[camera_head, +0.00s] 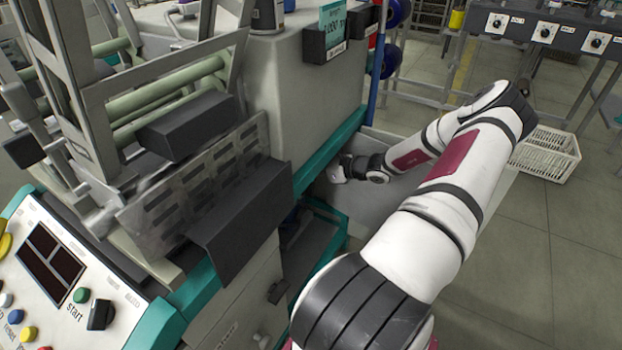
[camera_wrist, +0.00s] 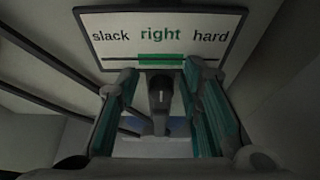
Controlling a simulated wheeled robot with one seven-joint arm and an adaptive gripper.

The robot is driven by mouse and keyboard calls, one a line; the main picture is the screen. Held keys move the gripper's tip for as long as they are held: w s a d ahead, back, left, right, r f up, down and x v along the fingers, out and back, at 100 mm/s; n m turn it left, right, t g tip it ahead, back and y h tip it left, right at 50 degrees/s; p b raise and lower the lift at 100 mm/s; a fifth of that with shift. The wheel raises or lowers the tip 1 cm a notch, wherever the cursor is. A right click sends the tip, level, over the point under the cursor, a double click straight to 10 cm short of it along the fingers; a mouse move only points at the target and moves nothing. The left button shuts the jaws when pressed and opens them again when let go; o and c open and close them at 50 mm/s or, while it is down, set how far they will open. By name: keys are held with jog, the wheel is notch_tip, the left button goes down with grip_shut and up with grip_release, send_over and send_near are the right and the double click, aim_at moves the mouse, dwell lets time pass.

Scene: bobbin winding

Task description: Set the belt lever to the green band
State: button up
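In the wrist view a label plate (camera_wrist: 112,19) reads "slack", "right" and "hard", with a green band (camera_wrist: 160,60) under "right". The belt lever (camera_wrist: 159,92), a dark upright handle with a small light mark, stands just below the middle of the band. My gripper (camera_wrist: 160,100) is open, with one teal-padded finger on each side of the lever. Gaps show between the lever and both fingers. In the head view my arm reaches down beside the grey machine, and the fingers, lever and plate are hidden there.
The winding machine (camera_head: 290,95) with its teal edge stands left of my arm. A control panel (camera_head: 60,270) with buttons is at the lower left. A white crate (camera_head: 545,153) sits on the floor at the right. Open floor lies right of my arm.

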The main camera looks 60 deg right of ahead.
jog(key=shift+r, duration=0.45)
dwell(0.3)
